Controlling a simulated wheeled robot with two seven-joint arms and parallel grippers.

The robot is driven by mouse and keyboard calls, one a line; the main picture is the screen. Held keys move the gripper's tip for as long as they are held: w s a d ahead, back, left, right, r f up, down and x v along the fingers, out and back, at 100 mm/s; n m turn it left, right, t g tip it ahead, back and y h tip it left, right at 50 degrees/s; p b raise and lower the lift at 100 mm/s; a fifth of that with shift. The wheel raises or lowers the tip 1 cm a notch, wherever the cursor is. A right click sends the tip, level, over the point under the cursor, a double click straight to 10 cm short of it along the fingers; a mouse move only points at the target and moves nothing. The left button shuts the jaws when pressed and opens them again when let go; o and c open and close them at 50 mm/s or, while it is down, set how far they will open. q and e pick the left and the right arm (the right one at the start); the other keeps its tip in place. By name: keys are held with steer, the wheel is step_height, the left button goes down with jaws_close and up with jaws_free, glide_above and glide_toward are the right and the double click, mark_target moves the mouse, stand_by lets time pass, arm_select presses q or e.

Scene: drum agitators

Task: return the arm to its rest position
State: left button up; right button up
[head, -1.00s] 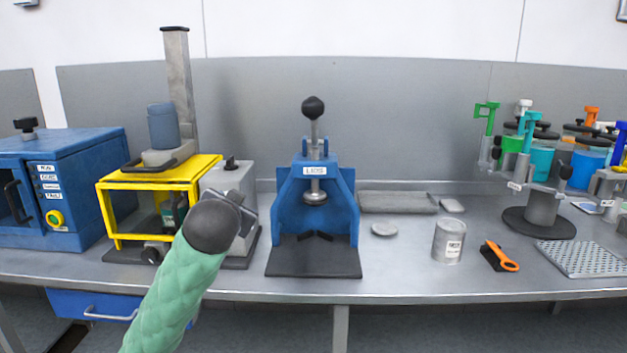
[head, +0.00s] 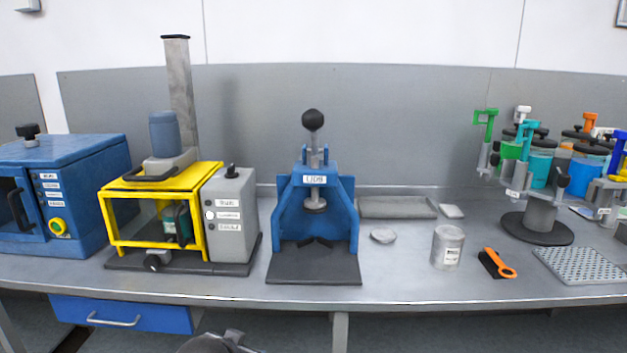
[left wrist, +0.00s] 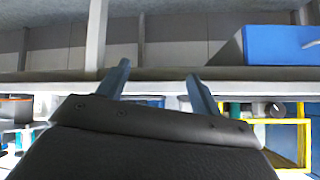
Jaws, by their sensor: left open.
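My left gripper (left wrist: 158,82) shows in the left wrist view with its two fingers apart and nothing between them. It points at the bench's front edge and the space under it. In the head view only a dark part of my left arm shows at the bottom edge, below the bench front; its fingers cannot be made out there. My right gripper is in neither view.
The bench (head: 400,285) carries a blue cabinet (head: 90,160), a yellow-framed machine (head: 165,183), a blue lid press (head: 340,215), a can (head: 447,247), an orange-handled brush (head: 505,268) and a dispenser carousel (head: 540,215). A blue drawer (head: 125,314) hangs under the bench front.

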arm_select(q)
steer(key=s+f+n+g+p, duration=0.1)
steer(key=s+f+g, duration=0.2)
steer(key=s+f, duration=0.8)
steer(key=s+d+f+g+p, duration=0.1)
steer(key=s+f+g, duration=0.3)
steer(key=s+f, duration=0.7)
steer(key=s, duration=0.7)
steer(key=shift+s+d+n+p, duration=0.2)
steer(key=shift+n+p, duration=0.2)
